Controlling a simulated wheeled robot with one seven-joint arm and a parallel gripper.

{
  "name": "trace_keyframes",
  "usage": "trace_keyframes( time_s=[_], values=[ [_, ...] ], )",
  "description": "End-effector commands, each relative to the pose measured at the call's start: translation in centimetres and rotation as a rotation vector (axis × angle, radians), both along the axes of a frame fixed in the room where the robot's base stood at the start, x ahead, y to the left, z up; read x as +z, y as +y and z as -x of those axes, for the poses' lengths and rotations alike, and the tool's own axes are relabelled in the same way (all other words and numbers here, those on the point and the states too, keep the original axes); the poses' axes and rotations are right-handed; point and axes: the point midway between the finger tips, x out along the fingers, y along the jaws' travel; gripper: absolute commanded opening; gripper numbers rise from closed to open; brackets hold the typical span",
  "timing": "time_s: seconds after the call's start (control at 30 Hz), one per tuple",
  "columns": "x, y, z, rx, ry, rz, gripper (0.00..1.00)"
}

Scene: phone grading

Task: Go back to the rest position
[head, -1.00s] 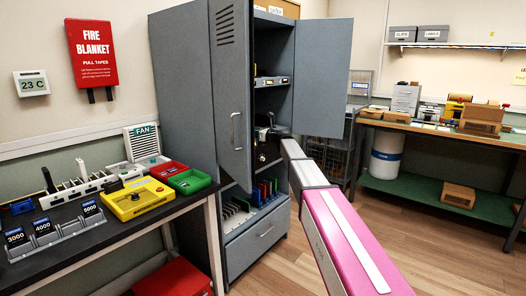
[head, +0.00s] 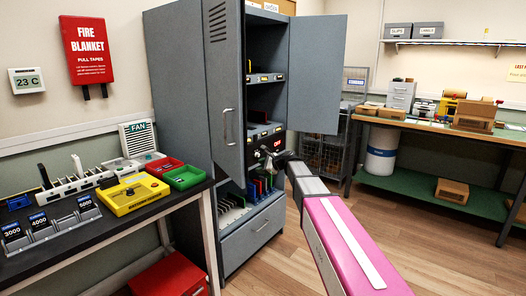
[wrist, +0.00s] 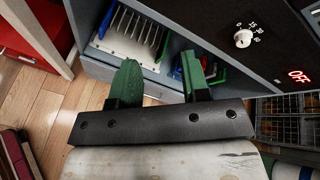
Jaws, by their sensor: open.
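My gripper (wrist: 160,82) is open and empty in the wrist view, its two green fingers spread apart. It hangs in front of the grey cabinet's lower rack compartment (wrist: 130,45). In the head view my gripper (head: 268,157) is small and dark at the end of my pink and grey arm, in front of the open cabinet (head: 181,90). A black panel with a white dial (wrist: 243,38) and a red OFF display (wrist: 298,76) is at the upper right of the wrist view.
Both cabinet doors stand open, the left door (head: 226,110) close to my arm. A dark bench (head: 100,235) with a yellow device (head: 132,194) and trays is on the left. A red box (head: 168,278) is on the floor below. A workbench (head: 440,136) is at the right.

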Motion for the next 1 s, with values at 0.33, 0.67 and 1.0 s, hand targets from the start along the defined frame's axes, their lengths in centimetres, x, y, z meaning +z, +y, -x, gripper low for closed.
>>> trace_keyframes(
  time_s=[0.33,0.67,1.0],
  values=[
    [-14.1,-7.8,17.1,0.452,-0.172,0.694,0.42],
    [-21.4,-16.5,32.9,1.072,-0.21,1.152,0.42],
    [-22.7,-19.8,37.7,1.334,-0.202,1.256,0.42]
  ],
)
